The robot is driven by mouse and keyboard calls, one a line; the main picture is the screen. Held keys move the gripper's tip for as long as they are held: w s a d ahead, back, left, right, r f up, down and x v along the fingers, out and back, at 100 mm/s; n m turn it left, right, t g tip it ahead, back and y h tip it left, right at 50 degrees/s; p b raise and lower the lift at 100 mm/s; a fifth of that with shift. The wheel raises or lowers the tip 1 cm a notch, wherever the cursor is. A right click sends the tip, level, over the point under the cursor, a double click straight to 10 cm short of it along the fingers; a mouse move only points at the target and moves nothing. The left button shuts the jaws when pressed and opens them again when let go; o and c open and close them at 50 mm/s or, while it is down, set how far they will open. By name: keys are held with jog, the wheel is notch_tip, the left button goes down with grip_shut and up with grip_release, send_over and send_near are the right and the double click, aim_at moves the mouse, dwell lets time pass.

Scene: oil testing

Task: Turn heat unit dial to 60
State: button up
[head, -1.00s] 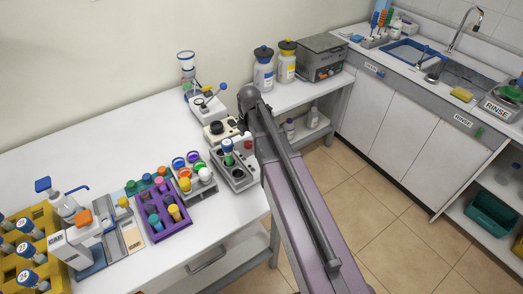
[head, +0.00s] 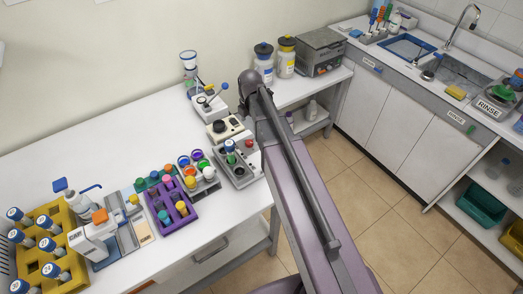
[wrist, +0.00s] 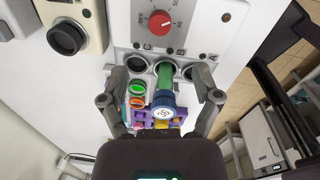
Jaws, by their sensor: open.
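The heat unit (head: 240,172) is a white and grey block near the right end of the bench in the head view. Its red dial (wrist: 160,22) is at the top of the wrist view, on a grey panel with printed numbers. The dial's exact setting is too small to tell. Below it is a row of round wells, and a green tube with a blue cap (wrist: 162,112) stands in the middle one. My gripper (wrist: 160,74) is open, its fingers on either side of the tube and below the dial, apart from the dial. My arm hides the gripper in the head view.
A cream device with a black knob (wrist: 67,38) is left of the dial. A purple rack (head: 172,206) and a rack of coloured caps (head: 203,182) stand left of the heat unit. A yellow rack (head: 78,236) is farther left. The bench behind the racks is clear.

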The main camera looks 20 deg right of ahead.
jog(key=s+f+m+b, duration=0.1)
jog(key=s+m+b, duration=0.1)
jog(key=s+m, duration=1.2)
jog(key=shift+s+f+m+g, duration=0.3)
jog(key=shift+s+m, duration=0.1)
jog(key=shift+m, duration=4)
jog(key=shift+w, duration=0.1)
